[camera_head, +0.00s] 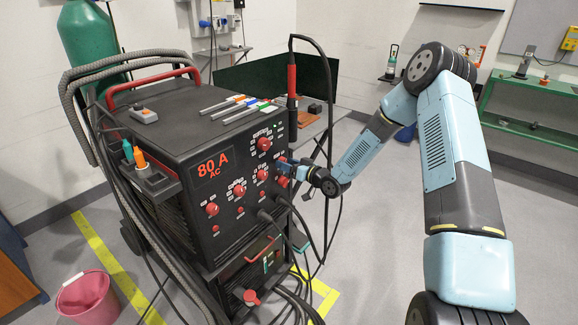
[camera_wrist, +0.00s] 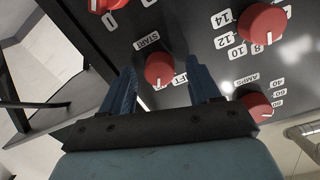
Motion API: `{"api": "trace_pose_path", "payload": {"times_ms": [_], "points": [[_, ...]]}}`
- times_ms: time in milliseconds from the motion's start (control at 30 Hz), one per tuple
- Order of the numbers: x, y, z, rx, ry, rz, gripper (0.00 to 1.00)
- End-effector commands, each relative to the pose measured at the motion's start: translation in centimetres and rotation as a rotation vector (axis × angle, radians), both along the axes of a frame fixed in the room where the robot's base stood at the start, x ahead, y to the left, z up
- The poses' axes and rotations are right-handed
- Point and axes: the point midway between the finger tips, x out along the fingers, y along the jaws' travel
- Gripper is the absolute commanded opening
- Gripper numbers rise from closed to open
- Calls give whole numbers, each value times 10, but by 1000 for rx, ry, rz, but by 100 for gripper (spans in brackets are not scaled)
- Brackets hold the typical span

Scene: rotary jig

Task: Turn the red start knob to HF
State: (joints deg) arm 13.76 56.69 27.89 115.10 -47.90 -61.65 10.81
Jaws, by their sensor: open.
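The red start knob (camera_wrist: 159,68) is on the dark front panel of the welding machine (camera_head: 195,225), beside the START label (camera_wrist: 147,42). A LIFT label (camera_wrist: 187,80) shows to its right in the wrist view. I cannot read an HF label or tell clearly which way the knob points. My gripper (camera_wrist: 161,70) is open, with one blue finger on each side of the knob. There seem to be gaps between fingers and knob. In the head view my gripper (camera_head: 283,164) is at the panel's right side and hides part of it.
Other red knobs are close by, including one with a number scale (camera_wrist: 262,23) and the AMPS knob (camera_wrist: 258,105). Cables hang in front of the machine's lower right. A pink bucket (camera_head: 87,297) stands on the floor at left. Floor right of the machine is mostly clear.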

Motion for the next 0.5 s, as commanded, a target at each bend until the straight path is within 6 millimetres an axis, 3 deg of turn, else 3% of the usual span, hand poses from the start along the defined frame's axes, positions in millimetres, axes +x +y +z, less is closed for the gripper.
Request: {"api": "trace_pose_path", "payload": {"times_ms": [267,500], "points": [[-7,-11,0,-1,1,-2,62],[-35,-43,3,-2,1,-3,62]]}}
